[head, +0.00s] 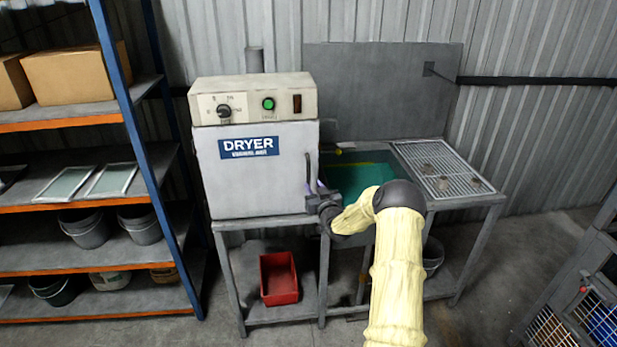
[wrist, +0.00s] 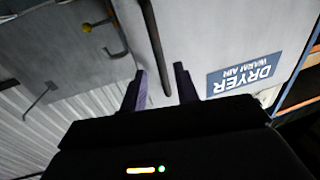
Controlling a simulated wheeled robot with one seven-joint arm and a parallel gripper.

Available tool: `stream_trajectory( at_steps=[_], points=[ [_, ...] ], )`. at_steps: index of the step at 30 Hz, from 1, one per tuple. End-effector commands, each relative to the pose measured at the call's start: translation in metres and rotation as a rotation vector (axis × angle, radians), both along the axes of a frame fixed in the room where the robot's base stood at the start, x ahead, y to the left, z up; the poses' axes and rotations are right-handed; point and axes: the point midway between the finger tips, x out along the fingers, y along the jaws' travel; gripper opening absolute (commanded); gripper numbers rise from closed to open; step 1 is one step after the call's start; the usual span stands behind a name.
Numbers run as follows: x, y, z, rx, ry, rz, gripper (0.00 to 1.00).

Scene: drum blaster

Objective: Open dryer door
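The dryer (head: 255,150) is a pale grey box on a metal stand, with a blue DRYER label on its front door, which looks shut. Its dark upright door handle (head: 308,172) is at the door's right edge. My gripper (head: 316,187) is at the lower part of that handle. In the wrist view, the two purple fingers of my gripper (wrist: 160,72) are apart, with the handle (wrist: 154,40) running between them. Gaps show on both sides of the handle, so the fingers do not look closed on it. The dryer door (wrist: 205,35) also shows there.
A sink basin with green inside (head: 355,180) and a drain grate (head: 440,165) stand right of the dryer. A red bin (head: 279,278) sits on the stand's lower shelf. A blue-and-orange rack (head: 125,95) is at left. Open floor lies in front at right.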

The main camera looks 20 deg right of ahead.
Motion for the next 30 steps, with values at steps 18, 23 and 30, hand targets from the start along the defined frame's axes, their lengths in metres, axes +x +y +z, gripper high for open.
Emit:
stream_trajectory(
  at_steps=[18, 23, 30],
  points=[
    [0.061, -0.005, 0.000, 0.000, 0.000, 0.000, 0.30],
    [0.063, -0.005, 0.000, 0.000, 0.001, 0.000, 0.30],
    [0.063, -0.005, 0.000, 0.000, 0.001, 0.000, 0.21]
  ],
)
